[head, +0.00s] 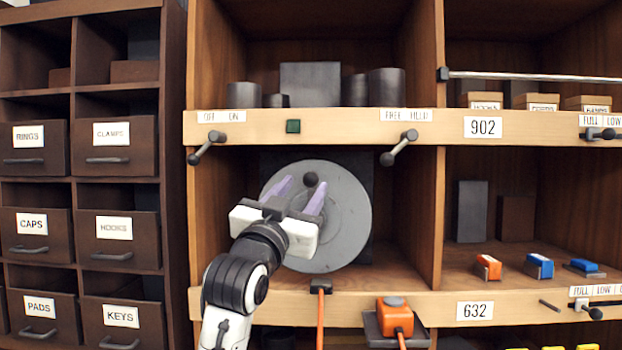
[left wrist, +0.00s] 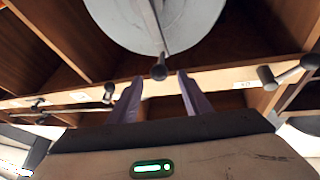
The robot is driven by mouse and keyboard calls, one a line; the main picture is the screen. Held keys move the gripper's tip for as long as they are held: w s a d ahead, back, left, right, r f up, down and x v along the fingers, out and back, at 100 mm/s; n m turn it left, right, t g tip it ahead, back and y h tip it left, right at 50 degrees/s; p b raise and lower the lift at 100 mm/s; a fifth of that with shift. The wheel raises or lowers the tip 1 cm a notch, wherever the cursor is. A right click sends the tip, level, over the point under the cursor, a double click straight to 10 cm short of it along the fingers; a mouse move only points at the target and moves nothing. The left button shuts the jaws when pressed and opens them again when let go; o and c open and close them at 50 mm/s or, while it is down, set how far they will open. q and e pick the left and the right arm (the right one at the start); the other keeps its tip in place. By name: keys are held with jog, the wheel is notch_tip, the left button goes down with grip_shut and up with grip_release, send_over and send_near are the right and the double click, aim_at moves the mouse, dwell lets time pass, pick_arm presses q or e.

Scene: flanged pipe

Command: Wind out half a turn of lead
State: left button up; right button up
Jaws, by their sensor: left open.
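A round grey reel disc (head: 345,228) stands upright in the middle cubby, with a dark round knob (head: 311,179) on its upper left part. In the left wrist view the knob (left wrist: 159,72) shows at the end of a thin stem. My left gripper (head: 304,183) is open in front of the disc, its purple fingers pointing at the knob. In the left wrist view the knob lies just beyond and between the fingertips (left wrist: 159,78); I see no contact. An orange lead (head: 320,325) hangs from a dark guide (head: 320,286) below the disc. My right gripper is not in view.
Two levers, one under an OFF/ON label (head: 207,147) and one under FREE/HELD (head: 398,147), stick out from the shelf edge above. An orange block (head: 395,318) sits on a dark holder at lower right. Brown labelled drawers (head: 116,148) fill the left.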

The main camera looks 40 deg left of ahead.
aim_at(308, 183)
pick_arm(q)
jog(key=x, duration=0.5)
jog(key=shift+w+p, duration=0.2)
jog(key=shift+p, duration=0.1)
grip_shut()
